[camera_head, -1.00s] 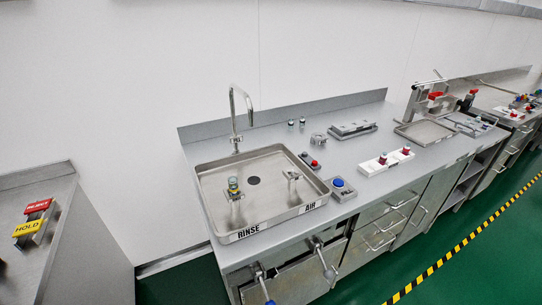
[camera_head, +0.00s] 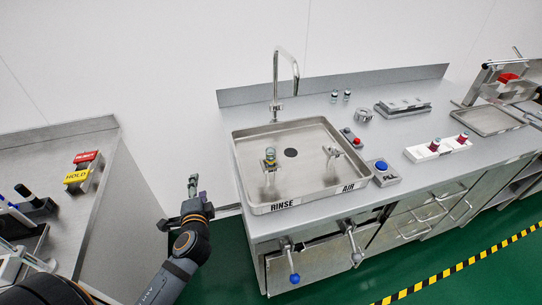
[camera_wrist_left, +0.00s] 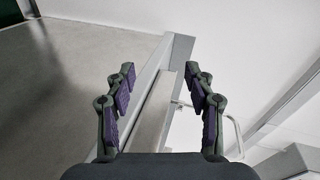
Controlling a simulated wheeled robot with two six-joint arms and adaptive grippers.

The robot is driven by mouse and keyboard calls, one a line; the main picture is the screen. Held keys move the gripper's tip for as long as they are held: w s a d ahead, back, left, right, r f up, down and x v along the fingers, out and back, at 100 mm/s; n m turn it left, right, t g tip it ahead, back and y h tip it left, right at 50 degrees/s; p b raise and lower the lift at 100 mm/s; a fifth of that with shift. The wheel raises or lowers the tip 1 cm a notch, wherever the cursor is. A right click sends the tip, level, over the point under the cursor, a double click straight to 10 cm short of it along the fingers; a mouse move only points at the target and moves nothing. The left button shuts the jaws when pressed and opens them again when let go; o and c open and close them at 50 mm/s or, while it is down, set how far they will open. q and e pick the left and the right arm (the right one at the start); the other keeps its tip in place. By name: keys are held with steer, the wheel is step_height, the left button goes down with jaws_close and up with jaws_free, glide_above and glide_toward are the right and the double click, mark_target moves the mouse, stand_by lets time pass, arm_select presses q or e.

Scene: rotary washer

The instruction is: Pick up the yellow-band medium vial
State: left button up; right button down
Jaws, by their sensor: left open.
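My left gripper (camera_head: 195,184) is in front and to the left of the basin, apart from the vial, over the gap between the benches. In the left wrist view the left gripper (camera_wrist_left: 160,72) is open, with nothing between its fingers. No vial shows in that view. My right gripper is not in view.
The faucet (camera_head: 276,90) rises behind the basin. A white rack (camera_head: 418,153) holds two red vials. A blue FILL button (camera_head: 381,166) is right of the basin. Valve handles (camera_head: 290,262) project in front.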

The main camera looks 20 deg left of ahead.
arm_select(q)
steer(key=w+d+r+m+t+h, duration=0.3)
steer(key=d+r+m+t+h, duration=0.4)
steer(key=r+m, duration=0.6)
steer(key=m+g+h, duration=0.3)
steer(key=m+h, duration=0.4)
steer(key=m, duration=1)
glide_toward(268, 158)
steer(key=shift+w+f, duration=0.2)
steer(key=shift+w, duration=0.45)
steer(key=x, duration=0.5)
steer(key=shift+w+d+f+b, duration=0.15)
steer(key=shift+w+b, duration=0.05)
steer(key=shift+b, duration=0.15)
steer(key=x, duration=0.5)
steer(key=shift+w+d+r, duration=0.1)
steer(key=shift+d+r, duration=0.05)
steer(key=shift+r, duration=0.05)
steer(key=c, duration=0.9)
